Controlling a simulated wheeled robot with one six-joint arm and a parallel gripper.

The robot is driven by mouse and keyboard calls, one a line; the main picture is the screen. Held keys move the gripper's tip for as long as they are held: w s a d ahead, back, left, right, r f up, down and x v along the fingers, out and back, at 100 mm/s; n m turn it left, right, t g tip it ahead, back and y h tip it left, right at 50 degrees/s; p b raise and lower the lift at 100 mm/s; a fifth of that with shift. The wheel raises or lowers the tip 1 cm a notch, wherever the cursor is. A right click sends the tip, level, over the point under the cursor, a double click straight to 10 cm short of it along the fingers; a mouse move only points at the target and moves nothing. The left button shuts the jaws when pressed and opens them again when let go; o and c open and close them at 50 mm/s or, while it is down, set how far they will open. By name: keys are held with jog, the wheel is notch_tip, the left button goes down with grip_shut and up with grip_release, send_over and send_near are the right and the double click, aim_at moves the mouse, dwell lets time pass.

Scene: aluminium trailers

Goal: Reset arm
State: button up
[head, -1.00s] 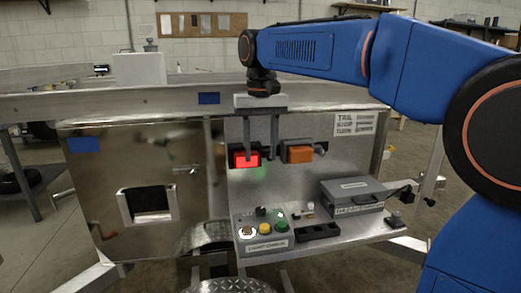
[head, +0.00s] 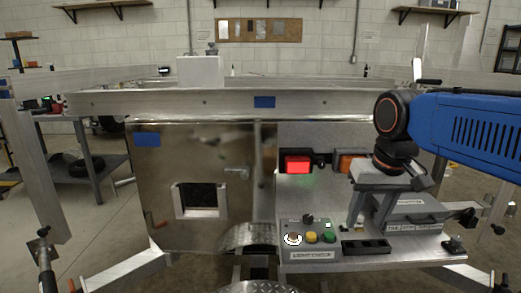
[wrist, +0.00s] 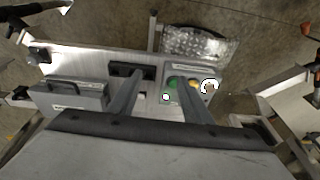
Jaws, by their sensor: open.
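My gripper (head: 368,224) is open and empty. In the head view it hangs above the right part of the trailer's shelf, in front of the grey case, with its fingers pointing down. My blue arm reaches in from the right. In the wrist view my gripper (wrist: 155,88) shows its two dark fingers spread apart over the shelf, one near the black tray and the other across the control box. The control box (head: 310,254) has white, yellow and green buttons and is labelled. The red lamp (head: 297,166) on the panel glows. The orange lamp (head: 350,162) is partly hidden behind my gripper.
The grey case (head: 412,214) stands on the shelf behind my gripper. A black tray (head: 366,247) lies right of the control box. The trailer rail (head: 170,102) runs across behind. A steel door panel (head: 150,190) stands at the left. Open floor shows at the far left.

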jog(key=s+d+f+t, duration=0.1)
jog(key=s+d+f, duration=0.1)
jog(key=s+f, duration=0.4)
jog(key=s+d+f+t, duration=0.1)
jog(key=s+d+f, duration=0.1)
jog(key=s+f, duration=0.4)
jog(key=shift+d+f, duration=0.4)
jog(key=shift+f, duration=0.3)
